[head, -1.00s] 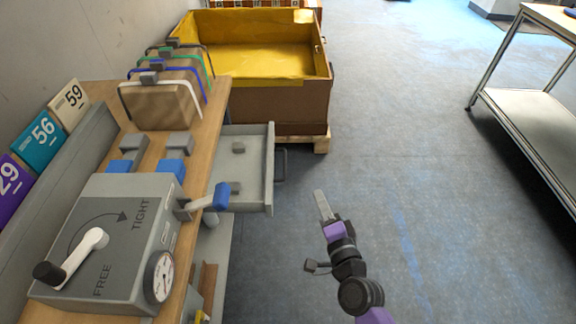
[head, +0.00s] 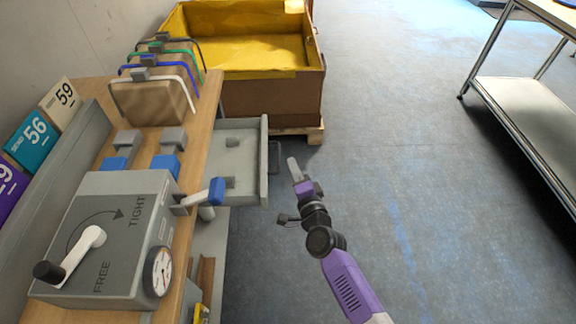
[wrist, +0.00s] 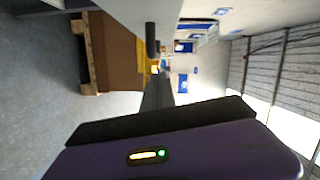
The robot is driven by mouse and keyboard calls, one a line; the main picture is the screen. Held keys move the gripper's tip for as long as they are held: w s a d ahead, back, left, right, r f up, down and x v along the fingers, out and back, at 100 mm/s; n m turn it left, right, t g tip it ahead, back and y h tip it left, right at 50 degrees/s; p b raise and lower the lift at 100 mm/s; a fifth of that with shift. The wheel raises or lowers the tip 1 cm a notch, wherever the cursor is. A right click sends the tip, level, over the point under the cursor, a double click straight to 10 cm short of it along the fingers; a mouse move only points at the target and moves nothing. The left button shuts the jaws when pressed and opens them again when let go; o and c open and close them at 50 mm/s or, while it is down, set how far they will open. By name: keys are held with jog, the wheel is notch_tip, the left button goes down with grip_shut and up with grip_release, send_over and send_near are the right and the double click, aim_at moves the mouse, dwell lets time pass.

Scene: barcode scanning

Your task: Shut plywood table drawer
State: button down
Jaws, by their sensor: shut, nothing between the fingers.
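A grey box with a crank and gauge (head: 110,235) sits on the table, its blue-handled lever (head: 216,191) near the drawer. A yellow-lined carton (head: 268,98) on a pallet stands behind. A metal table (head: 530,110) is at right. The floor between is clear.

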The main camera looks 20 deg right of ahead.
jog(key=shift+w+a+f, duration=0.15)
jog(key=shift+w+a, duration=0.1)
jog(key=shift+a, duration=0.45)
